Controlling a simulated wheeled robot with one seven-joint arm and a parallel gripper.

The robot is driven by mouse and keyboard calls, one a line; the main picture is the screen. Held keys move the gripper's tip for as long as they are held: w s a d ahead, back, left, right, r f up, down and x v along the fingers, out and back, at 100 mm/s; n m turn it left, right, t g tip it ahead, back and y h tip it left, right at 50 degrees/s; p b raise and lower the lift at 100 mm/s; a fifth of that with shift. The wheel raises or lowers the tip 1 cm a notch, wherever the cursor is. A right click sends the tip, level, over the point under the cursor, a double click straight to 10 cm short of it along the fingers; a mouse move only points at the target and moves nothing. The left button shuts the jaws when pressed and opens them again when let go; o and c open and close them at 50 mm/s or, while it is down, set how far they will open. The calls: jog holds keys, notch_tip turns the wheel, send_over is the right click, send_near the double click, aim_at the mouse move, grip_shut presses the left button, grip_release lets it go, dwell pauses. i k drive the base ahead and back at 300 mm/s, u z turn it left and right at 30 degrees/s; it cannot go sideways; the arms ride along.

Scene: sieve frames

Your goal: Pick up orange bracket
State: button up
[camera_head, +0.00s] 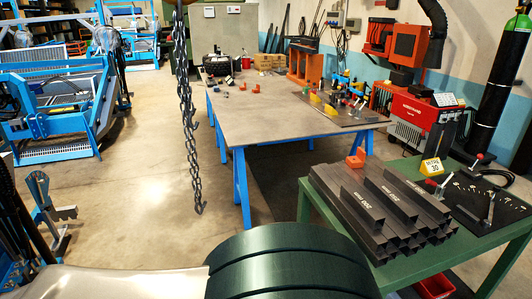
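Several small orange pieces that look like brackets are in the head view. One orange bracket (356,159) is at the back edge of the green table, just behind the stacked steel tubes. A second orange bracket (257,89) lies on the grey-topped table with blue legs. A third small orange piece (242,86) lies just left of it. Which of them is the task's bracket I cannot tell. A dark green rounded link of my arm fills the bottom middle. My gripper is not in view, so its state and anything in it are hidden.
The green table (313,199) at right carries stacked dark steel tubes (380,215), a yellow sign (432,167) and a black plate with clamps (490,207). A chain (186,95) hangs before the grey table (225,118). A blue machine (55,100) stands left. Floor (150,190) at centre left is clear.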

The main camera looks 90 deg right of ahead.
aim_at(357, 162)
jog(key=z, duration=2.25)
jog(key=i, duration=2)
jog(key=z, duration=2.9)
jog(key=i, duration=1)
jog(key=u, duration=0.05)
